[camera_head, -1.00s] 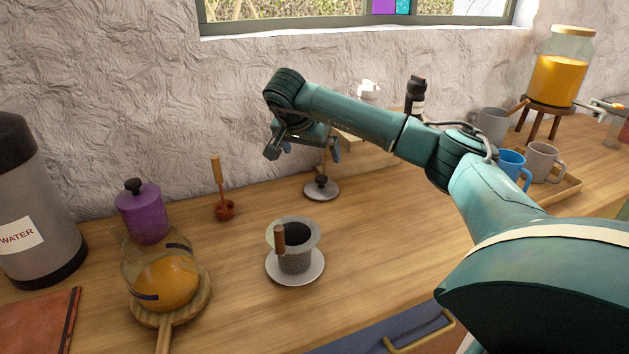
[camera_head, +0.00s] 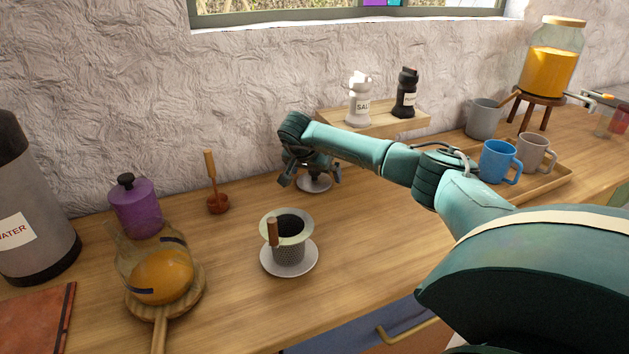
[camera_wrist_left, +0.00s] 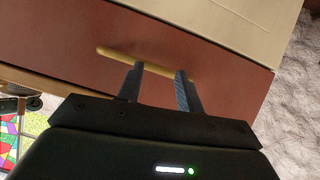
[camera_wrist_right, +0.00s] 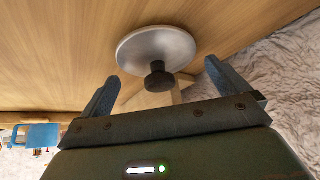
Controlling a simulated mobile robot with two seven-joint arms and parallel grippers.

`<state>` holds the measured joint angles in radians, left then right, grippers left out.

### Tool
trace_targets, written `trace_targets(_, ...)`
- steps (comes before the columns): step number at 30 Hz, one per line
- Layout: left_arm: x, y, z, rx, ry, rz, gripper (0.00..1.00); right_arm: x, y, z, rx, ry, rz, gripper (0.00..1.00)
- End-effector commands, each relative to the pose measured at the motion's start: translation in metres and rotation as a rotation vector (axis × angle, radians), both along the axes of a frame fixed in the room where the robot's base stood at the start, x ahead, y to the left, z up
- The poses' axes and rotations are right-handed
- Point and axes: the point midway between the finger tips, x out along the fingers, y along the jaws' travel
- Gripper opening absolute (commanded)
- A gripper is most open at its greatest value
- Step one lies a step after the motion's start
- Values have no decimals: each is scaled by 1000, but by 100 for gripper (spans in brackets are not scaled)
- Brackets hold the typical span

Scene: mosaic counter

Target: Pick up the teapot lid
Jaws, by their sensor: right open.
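The teapot lid is a grey disc with a black knob. In the head view the lid (camera_head: 314,185) lies on the counter near the wall, partly hidden by my right gripper (camera_head: 311,180), which is just above it. In the right wrist view the lid (camera_wrist_right: 140,50) and its knob (camera_wrist_right: 158,76) show ahead, between the fingers of my open right gripper (camera_wrist_right: 160,82); the fingers appear apart from the knob. The glass teapot (camera_head: 160,272) with orange liquid sits on a round wooden board at left. My left gripper (camera_wrist_left: 160,75) is open, facing a drawer handle.
A strainer (camera_head: 289,240) on a white saucer stands in front of the lid. A purple jar (camera_head: 135,205) and a wooden dipper (camera_head: 216,200) are at left. Salt (camera_head: 358,102) and pepper (camera_head: 404,95) stand on a wooden shelf behind. Mugs (camera_head: 497,160) sit on a tray at right.

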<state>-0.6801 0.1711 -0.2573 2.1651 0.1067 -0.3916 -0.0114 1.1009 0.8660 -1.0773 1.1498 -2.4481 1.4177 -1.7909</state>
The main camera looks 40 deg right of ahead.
Motion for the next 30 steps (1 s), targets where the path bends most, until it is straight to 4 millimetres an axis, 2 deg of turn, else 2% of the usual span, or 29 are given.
trace_targets(6,0,0,0,0,0,0,37,0,0,0,0,-1,1,99)
trace_targets(21,0,0,-1,-1,1,-1,37,0,0,0,0,0,0,58)
trace_targets(30,0,0,1,0,2,-1,37,0,-1,1,0,0,0,57)
